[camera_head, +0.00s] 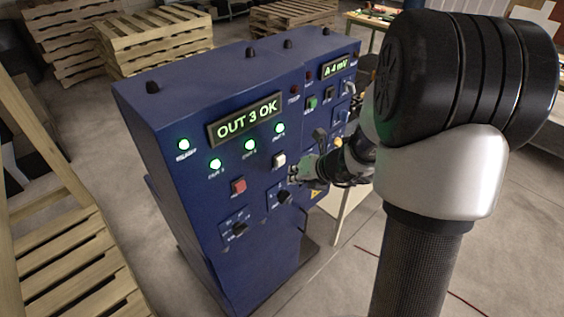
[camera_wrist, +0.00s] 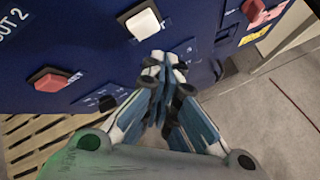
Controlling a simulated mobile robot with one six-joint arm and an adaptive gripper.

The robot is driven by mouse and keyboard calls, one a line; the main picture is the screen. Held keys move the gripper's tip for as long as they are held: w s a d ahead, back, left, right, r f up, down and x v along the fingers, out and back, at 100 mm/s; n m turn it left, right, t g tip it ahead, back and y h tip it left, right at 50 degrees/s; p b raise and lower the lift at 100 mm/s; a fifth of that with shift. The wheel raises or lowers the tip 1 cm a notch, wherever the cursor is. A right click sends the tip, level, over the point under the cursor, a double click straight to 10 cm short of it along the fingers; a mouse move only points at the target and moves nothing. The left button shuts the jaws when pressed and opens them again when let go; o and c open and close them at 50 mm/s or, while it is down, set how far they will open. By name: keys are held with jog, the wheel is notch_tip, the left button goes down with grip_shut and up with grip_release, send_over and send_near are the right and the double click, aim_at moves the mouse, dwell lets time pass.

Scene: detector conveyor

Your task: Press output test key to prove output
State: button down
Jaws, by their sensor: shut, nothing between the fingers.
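A blue control cabinet (camera_head: 190,210) has a lit display (camera_head: 245,120) reading "OUT 3 OK". Below it, three round lamps (camera_head: 250,145) glow green. A white square key (camera_head: 279,160) sits on the panel, with a red key (camera_head: 238,185) to its left; the key label that names the output test is not readable. My gripper (camera_head: 295,173) is shut and empty, close to the panel, just right of and below the white key. In the wrist view, the shut fingertips (camera_wrist: 161,60) lie just below the white key (camera_wrist: 142,22); I cannot tell if they touch the panel.
Dark knobs (camera_head: 240,229) sit lower on the panel. The adjoining blue section has a display (camera_head: 335,66) reading "A 4 mV" and a green key (camera_head: 312,103). Wooden pallets (camera_head: 75,250) stand left and behind.

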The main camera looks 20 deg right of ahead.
jog(key=shift+s+d, duration=0.3)
jog(key=shift+s, duration=0.55)
jog(key=shift+s+d, duration=0.3)
jog(key=shift+s, duration=0.5)
jog(key=s+a+r+n+g+y+b, duration=0.15)
jog(key=s+a+r+n, duration=0.3)
jog(key=a+n, duration=0.55)
jog(key=s+a+r+n+g+y+b, duration=0.15)
jog(key=s+a+r+n, duration=0.4)
jog(key=n, duration=0.75)
jog(key=s+d+f+n+g+h+b, duration=0.1)
jog(key=s+n+h, duration=0.4)
jog(key=s+n, duration=0.8)
jog(key=n+b, duration=0.1)
jog(key=n, duration=0.3)
jog(key=shift+s+d+f+n, duration=0.15)
jog(key=shift+d+n, duration=0.05)
jog(key=shift+n, duration=0.1)
